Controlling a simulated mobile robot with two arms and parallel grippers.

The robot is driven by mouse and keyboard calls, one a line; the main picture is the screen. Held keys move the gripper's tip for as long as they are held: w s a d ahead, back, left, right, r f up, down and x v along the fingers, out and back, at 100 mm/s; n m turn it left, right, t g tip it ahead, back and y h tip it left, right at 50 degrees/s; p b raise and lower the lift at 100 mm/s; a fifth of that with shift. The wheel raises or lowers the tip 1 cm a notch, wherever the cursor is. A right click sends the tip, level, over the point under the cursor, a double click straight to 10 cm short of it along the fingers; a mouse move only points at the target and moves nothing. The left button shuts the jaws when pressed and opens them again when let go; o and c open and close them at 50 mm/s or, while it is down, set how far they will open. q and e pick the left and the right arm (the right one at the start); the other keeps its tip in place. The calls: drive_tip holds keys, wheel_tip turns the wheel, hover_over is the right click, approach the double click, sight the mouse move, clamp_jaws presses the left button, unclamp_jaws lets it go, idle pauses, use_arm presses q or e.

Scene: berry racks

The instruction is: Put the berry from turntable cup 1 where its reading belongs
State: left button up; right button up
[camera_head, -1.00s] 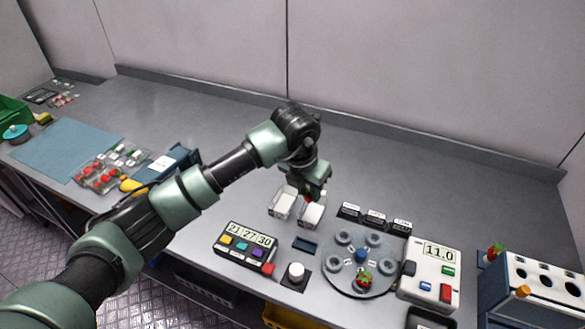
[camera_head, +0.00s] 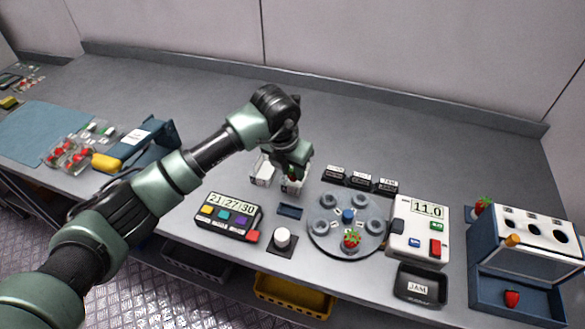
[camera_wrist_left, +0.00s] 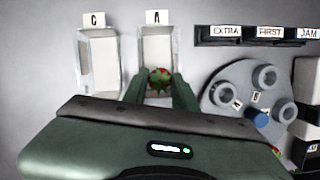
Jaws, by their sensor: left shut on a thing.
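My left gripper (camera_head: 291,171) is shut on a red berry with a green leafy top; the berry shows between the fingers in the left wrist view (camera_wrist_left: 160,79). The gripper holds it at the near end of the white box marked A (camera_wrist_left: 158,46). A second white box, marked C (camera_wrist_left: 98,65), stands to its left. The grey turntable (camera_head: 327,241) carries several ring cups around a blue knob (camera_head: 348,216). One red berry (camera_head: 351,239) sits in its front cup. The reader (camera_head: 404,229) beside it shows 11.0. My right gripper is not in view.
Black holders labelled EXTRA, FIRST and JAM (camera_wrist_left: 308,33) stand behind the turntable. A dark JAM tray (camera_head: 421,285) is at the front. A blue rack (camera_head: 487,291) stands at right, a button box (camera_head: 229,214) at left. The back of the bench is clear.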

use_arm(q)
drive_tip(key=o, duration=0.7)
drive_tip(key=shift+o, duration=0.2)
drive_tip(key=shift+r, duration=0.15)
drive_tip(key=shift+r+p, duration=0.45)
drive_tip(key=shift+r, duration=0.15)
drive_tip(key=shift+r+p, duration=1.15)
drive_tip(key=shift+r, duration=1.2)
